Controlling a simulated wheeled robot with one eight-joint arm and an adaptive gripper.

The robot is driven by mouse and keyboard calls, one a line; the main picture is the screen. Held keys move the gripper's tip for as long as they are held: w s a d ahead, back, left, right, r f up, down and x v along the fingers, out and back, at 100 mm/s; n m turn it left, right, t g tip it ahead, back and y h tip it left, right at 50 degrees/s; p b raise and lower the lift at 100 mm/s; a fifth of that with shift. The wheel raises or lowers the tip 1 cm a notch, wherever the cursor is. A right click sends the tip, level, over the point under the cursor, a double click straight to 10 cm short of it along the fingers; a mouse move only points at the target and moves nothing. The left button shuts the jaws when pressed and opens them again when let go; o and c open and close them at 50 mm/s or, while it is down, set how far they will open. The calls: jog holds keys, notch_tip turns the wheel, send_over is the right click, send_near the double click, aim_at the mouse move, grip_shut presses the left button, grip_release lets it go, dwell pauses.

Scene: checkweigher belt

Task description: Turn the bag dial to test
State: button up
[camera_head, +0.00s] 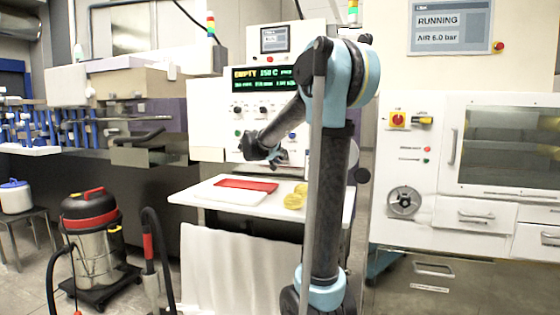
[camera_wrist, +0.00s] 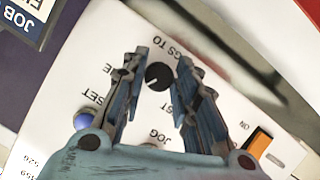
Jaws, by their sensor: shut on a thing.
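The bag dial (camera_wrist: 158,76) is a round black knob with a short white mark, on a white panel in the wrist view. The mark points to the lower left of that picture. Labels around it read upside down; parts of "BAGS TO", "LINE" and "TEST" show, some covered by my fingers. My gripper (camera_wrist: 162,68) has one finger on each side of the dial and is shut on it. In the head view my gripper (camera_head: 279,157) is at the lower part of the control panel (camera_head: 215,140), and I cannot make out the dial there.
A blue button (camera_wrist: 83,120) and an orange switch (camera_wrist: 259,142) are near my fingers. A green-lettered display (camera_head: 264,78) is above. A white table (camera_head: 225,205) with a red board (camera_head: 246,184) and yellow items (camera_head: 294,200) is below my gripper.

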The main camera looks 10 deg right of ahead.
jog(key=n+h, duration=0.1)
jog(key=n, duration=0.1)
jog(key=n+h, duration=0.2)
jog(key=n, duration=0.1)
jog(key=n+h, duration=0.1)
jog(key=n, duration=0.2)
jog(key=shift+w+a+f+h, duration=0.1)
jog(key=shift+a+f+h, duration=0.2)
jog(key=shift+h, duration=0.1)
jog(key=shift+n, duration=0.4)
jog(key=o, duration=1)
jog(key=v, duration=1.2)
jog(key=shift+w+a, duration=0.1)
jog(key=shift+w, duration=0.05)
